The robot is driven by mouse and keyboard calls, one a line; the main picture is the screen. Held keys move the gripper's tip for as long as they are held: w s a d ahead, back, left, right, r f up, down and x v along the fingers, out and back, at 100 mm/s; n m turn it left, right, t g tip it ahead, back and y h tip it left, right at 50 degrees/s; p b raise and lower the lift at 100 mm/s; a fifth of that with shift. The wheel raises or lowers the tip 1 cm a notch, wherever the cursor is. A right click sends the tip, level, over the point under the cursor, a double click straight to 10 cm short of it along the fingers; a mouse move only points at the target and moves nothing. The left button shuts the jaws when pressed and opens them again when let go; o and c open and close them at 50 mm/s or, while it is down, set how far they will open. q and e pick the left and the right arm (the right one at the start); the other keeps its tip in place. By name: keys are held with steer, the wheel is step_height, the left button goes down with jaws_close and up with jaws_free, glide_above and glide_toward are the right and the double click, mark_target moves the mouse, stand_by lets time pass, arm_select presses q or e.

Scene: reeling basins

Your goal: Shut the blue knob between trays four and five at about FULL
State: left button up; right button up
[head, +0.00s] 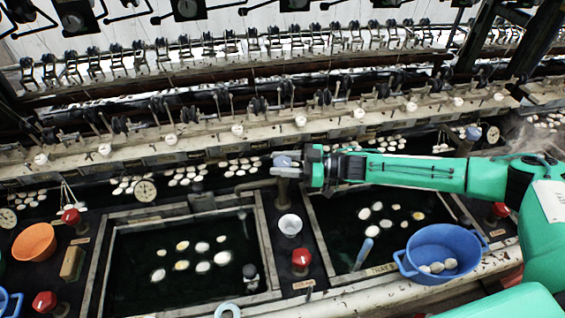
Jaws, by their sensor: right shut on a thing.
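The blue knob (283,162) sits on top of a pipe behind the gap between two dark water trays. The left tray (112,258) and the right tray (312,222) hold several pale cocoons each. My right gripper (299,166) comes in level from the right and is shut on the blue knob; its fingers hide part of the knob. I cannot read which tray numbers these are, nor any FULL mark at the knob. My left gripper is not in view.
Between the trays stand a white cup (290,225) and a red knob (301,258). A blue basin (440,245) with cocoons is at the front right. An orange bowl (34,241) and round dial (145,190) are left. A reeling rail (200,140) runs behind.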

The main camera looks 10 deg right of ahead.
steer(key=shift+g, duration=0.3)
steer(key=o, duration=1)
steer(key=shift+c, duration=0.2)
steer(key=shift+d, duration=0.1)
steer(key=b+v, duration=0.3)
steer(key=v, duration=1)
steer(key=shift+d, duration=0.3)
steer(key=shift+s+f, duration=0.1)
